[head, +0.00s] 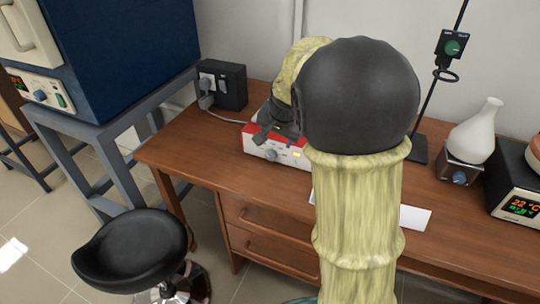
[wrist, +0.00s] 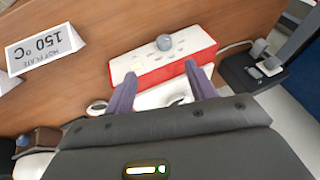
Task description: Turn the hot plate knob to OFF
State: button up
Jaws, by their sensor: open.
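The red and white hot plate (head: 251,139) stands on the wooden bench, partly hidden behind my arm in the head view. Its grey knob (head: 270,156) is on the white front panel. The wrist view shows the hot plate (wrist: 200,45) upside down, with the knob (wrist: 164,43) near the panel's middle. The knob's pointer and marks are too small to read. My gripper (wrist: 160,69) is open and empty; its two purple fingers reach over the hot plate. The knob appears just beyond the fingertips, between their lines, with no visible contact. In the head view my gripper (head: 272,128) is above the hot plate.
A folded sign (wrist: 45,50) reads "HOT PLATE 150 °C". A black socket box (head: 232,88) with a cable stands behind left. A stand (head: 418,150), white flask (head: 474,138) and display unit (head: 515,200) stand right. A stool (head: 130,248) and blue furnace (head: 125,60) are left.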

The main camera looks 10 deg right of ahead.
aim_at(271, 156)
jog(key=shift+w+r, duration=0.25)
jog(key=shift+w, duration=0.15)
jog(key=shift+f, duration=0.1)
jog(key=b+x, duration=0.3)
jog(key=x, duration=1.4)
jog(key=shift+w+d+f, duration=0.1)
jog(key=shift+w, duration=0.05)
jog(key=shift+c, duration=0.3)
jog(key=c, duration=0.9)
